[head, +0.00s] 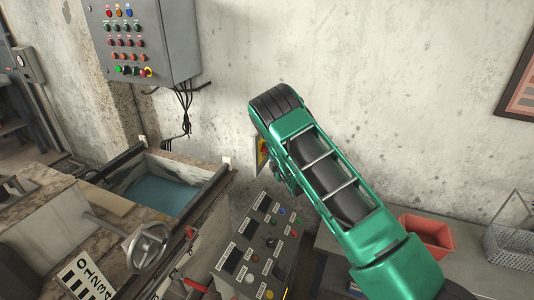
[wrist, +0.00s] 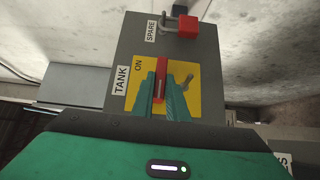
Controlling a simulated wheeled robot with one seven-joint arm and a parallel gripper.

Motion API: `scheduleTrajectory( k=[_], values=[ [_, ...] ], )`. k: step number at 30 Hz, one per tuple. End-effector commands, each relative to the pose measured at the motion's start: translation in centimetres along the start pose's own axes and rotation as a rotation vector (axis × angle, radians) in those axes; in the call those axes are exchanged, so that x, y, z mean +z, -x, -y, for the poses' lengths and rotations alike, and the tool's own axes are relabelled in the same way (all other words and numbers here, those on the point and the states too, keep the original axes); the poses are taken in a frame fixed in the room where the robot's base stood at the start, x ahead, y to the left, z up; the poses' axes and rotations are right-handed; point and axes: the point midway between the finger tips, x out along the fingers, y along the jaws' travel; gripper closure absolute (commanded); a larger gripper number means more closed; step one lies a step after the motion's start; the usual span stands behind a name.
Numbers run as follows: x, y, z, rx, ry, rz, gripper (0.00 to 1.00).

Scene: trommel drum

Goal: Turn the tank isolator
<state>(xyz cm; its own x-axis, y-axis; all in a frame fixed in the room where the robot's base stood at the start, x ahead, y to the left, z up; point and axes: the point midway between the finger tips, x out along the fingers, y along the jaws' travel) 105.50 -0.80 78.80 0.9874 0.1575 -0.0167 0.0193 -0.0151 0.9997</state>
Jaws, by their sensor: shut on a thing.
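The tank isolator shows in the wrist view as a yellow plate (wrist: 190,103) on a grey box, beside a TANK label (wrist: 121,80). Its red handle (wrist: 161,66) stands upright in the picture, with the word ON to its left. My gripper (wrist: 161,88) is shut on this handle, one green finger on each side, hiding its lower part. A small grey-brown piece lies on the plate right of the handle. In the head view only an edge of the yellow plate (head: 262,150) shows beside my green arm, which hides the gripper's hold.
A red block (wrist: 188,26) on a grey hasp sits above the plate by a SPARE label (wrist: 151,31). A control console (head: 258,250) stands below my arm, and a handwheel (head: 148,247) left of it. A button cabinet (head: 150,40) hangs at upper left.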

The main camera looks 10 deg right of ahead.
Motion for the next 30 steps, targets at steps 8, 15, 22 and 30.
scheduleTrajectory(
  k=[8,15,22,30],
  values=[
    [-0.2,0.0,-0.2,-0.098,-0.095,-0.004,1.0],
    [0.2,0.0,-0.6,-0.247,-0.244,0.0,1.0],
    [0.5,-0.2,-1.1,-0.399,-0.403,0.0,1.0],
    [0.8,-0.5,-1.6,-0.578,-0.584,0.0,1.0]
  ],
)
